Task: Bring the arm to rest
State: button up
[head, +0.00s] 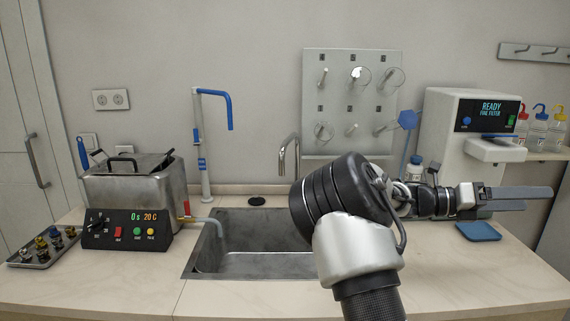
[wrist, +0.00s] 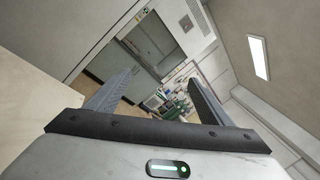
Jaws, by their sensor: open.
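My gripper (head: 513,197) is at the right in the head view, held level above the right part of the counter and pointing right. In the wrist view its two fingers (wrist: 157,93) stand wide apart with nothing between them. Past the fingers the wrist view shows the room, with a doorway and some distant equipment. My arm rises from the bottom of the head view and hides part of the sink and counter.
A white filter machine (head: 455,130) stands behind my gripper, and a blue tray (head: 479,232) lies below it. The sink (head: 250,262) is left of my arm. A heated bath (head: 132,195) and a tray of small parts (head: 28,257) are at left. The counter front (head: 470,285) is clear.

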jog(key=s+a+f+m+t+y+b, duration=0.25)
jog(key=s+a+f+m+y, duration=0.55)
jog(key=s+f+m+y, duration=0.4)
jog(key=s+a+f+m+t+y+b, duration=0.1)
jog(key=s+a+m+t+y, duration=0.2)
jog(key=a, duration=0.7)
jog(key=s+a+f+m+t+y+b, duration=0.1)
jog(key=s+a+m+t+y+b, duration=0.2)
jog(key=a, duration=0.6)
jog(key=s+a+f+m+t+y, duration=0.15)
jog(key=s+a+m, duration=0.3)
jog(key=a, duration=0.55)
notch_tip(320, 180, up, 24)
jog(key=w+p, duration=0.1)
jog(key=p, duration=2.2)
jog(key=shift+d+f+t, duration=0.15)
jog(key=shift+f+t, duration=0.05)
jog(key=shift+t, duration=0.1)
jog(key=shift+m+h, duration=0.25)
jog(key=shift+c, duration=0.2)
